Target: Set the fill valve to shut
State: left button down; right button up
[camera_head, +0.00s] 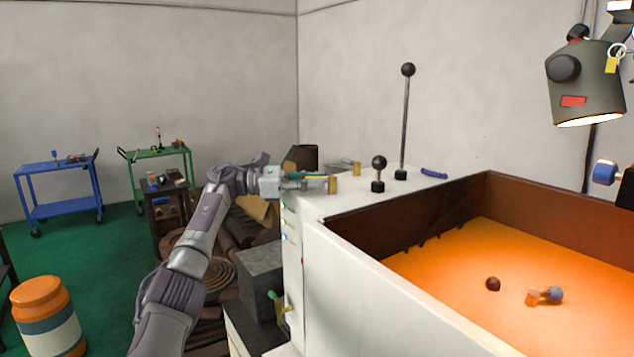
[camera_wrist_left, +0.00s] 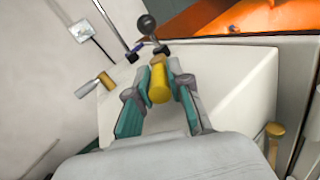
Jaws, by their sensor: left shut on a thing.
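My left gripper (camera_head: 318,182) reaches over the top of a white machine cabinet (camera_head: 360,196). It is shut on a yellow handle (camera_head: 332,184). In the left wrist view the same yellow handle (camera_wrist_left: 158,82) sits between the two teal and grey fingers (camera_wrist_left: 160,84). A second yellow-ended handle (camera_head: 356,167) stands behind it, apart from the gripper; it shows at left in the left wrist view (camera_wrist_left: 92,87). A third yellow knob (camera_wrist_left: 274,131) is at the right of the left wrist view. No readable label shows which handle is the fill valve. My right gripper is not in view.
Two black-knobbed levers, one short (camera_head: 378,165) and one tall (camera_head: 407,100), rise from the cabinet behind the gripper. An orange-floored open bin (camera_head: 480,270) is at right, under a hanging lamp (camera_head: 583,88). A blue cart (camera_head: 60,195) and a green cart (camera_head: 160,165) stand at far left.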

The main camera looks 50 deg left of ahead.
pick_arm(q)
jog(key=c, duration=1.1)
grip_release()
jog(key=shift+s+a, duration=0.1)
jog(key=v, duration=1.2)
jog(key=shift+c, duration=0.2)
